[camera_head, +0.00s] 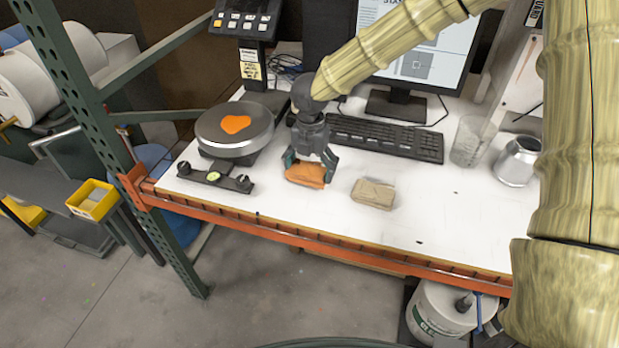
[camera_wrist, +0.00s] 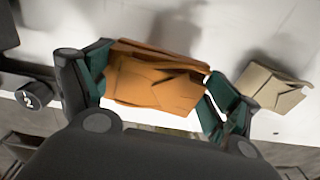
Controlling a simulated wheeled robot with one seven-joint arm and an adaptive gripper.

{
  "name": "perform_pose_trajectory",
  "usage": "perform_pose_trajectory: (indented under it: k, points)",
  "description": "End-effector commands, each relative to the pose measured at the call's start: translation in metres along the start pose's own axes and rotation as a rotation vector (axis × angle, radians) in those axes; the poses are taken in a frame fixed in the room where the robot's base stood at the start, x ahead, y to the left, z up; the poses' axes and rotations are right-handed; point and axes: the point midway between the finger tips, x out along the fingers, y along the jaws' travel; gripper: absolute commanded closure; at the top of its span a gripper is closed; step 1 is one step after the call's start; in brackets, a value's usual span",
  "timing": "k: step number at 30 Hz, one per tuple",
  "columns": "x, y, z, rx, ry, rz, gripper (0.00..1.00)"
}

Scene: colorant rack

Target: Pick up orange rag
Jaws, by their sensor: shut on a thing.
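The orange rag (camera_head: 305,174) is a folded cloth above the white table, left of the tan rag. My gripper (camera_head: 308,170) points down and is shut on it. In the wrist view the orange rag (camera_wrist: 155,82) fills the space between the two green-padded fingers of my gripper (camera_wrist: 152,92), which press on its left and right ends. I cannot tell whether the rag touches the table.
A tan folded rag (camera_head: 373,193) lies to the right; it also shows in the wrist view (camera_wrist: 268,88). A scale (camera_head: 235,130) with an orange patch on its plate stands at the left. A keyboard (camera_head: 385,137), monitor (camera_head: 420,50), glass beaker (camera_head: 470,142) and metal can (camera_head: 516,161) are behind and right.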

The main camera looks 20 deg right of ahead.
Motion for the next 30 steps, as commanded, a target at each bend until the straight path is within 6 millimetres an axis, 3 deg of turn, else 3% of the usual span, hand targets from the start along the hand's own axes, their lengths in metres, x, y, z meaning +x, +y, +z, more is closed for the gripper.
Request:
perform_pose_trajectory:
  k: [12,18,24,30]
  points:
    - [-0.007,-0.002,-0.096,-0.004,-0.001,0.001,0.31]
    - [-0.012,-0.003,-0.133,-0.003,-0.001,0.0,0.31]
    - [-0.015,-0.003,-0.154,-0.001,0.0,0.0,0.31]
    - [-0.016,-0.003,-0.16,0.001,0.0,0.001,0.31]
